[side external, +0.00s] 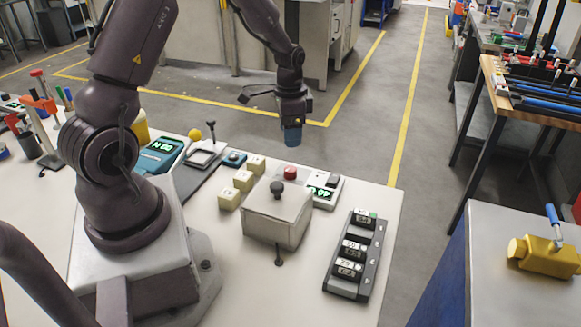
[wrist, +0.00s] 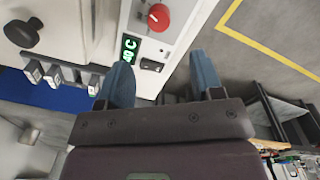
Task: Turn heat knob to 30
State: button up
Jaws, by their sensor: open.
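The heat knob is a red round dial with a white mark; it shows in the wrist view (wrist: 158,17) and in the side view (side external: 290,172). It sits on a white unit (side external: 330,196) with a green-lit display (wrist: 130,48) that appears to read 40 C. My gripper (wrist: 162,78) has blue fingers spread apart with nothing between them. In the side view my gripper (side external: 292,138) hangs above and behind the knob, clear of the table and not touching it.
A grey box with a black-knobbed lever (side external: 277,187) stands in front of the heat unit. Cream blocks (side external: 243,181) are to its left, and a black panel with several labelled modules (side external: 357,254) is at the right. The space above the knob looks free.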

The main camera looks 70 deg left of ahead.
aim_at(291, 168)
jog(key=f, duration=1)
jog(key=shift+d+f, duration=0.2)
jog(key=shift+d, duration=0.05)
jog(key=c, duration=0.9)
